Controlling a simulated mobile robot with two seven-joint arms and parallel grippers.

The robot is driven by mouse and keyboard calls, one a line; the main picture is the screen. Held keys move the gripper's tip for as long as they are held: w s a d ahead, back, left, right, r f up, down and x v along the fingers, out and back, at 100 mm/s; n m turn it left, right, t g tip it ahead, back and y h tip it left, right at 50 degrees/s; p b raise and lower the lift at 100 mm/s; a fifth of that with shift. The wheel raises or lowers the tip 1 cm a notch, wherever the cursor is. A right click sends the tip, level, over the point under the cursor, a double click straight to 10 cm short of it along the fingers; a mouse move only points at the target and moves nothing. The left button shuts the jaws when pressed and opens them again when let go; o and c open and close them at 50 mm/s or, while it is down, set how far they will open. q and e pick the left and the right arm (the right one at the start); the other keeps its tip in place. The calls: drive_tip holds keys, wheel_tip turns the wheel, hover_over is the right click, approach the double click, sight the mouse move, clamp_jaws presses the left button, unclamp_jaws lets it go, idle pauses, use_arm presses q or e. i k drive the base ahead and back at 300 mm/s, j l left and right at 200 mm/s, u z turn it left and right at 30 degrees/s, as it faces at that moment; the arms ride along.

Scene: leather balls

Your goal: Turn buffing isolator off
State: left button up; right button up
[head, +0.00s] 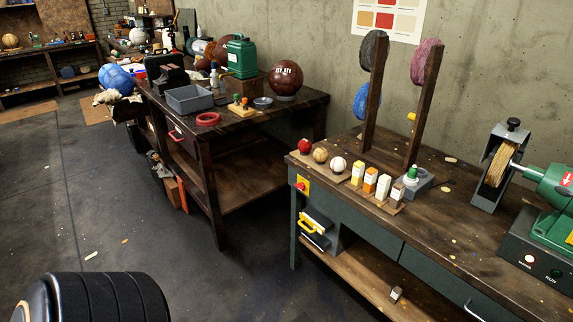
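A red knob on a yellow plate, which looks like the isolator (302,186), is mounted on the front left corner of the right workbench, just below its top. The knob's turn position is too small to read. The green buffing machine (555,195) stands on the same bench at the right edge, partly cut off. Neither of my grippers is in view.
The right workbench (455,215) holds small balls, labelled blocks and a wooden rack with coloured wheels. Yellow-handled items (313,222) hang below the isolator. A second wooden table (290,108) stands behind to the left. The floor (235,275) before the right bench is clear.

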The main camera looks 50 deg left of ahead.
sight(301, 186)
drive_tip(key=u, duration=1.45)
drive_tip(key=z, duration=0.4)
drive_tip(key=i+j+z, duration=0.25)
drive_tip(key=j+z, duration=0.45)
drive_tip(key=i+j, duration=0.05)
drive_tip(key=j, duration=0.05)
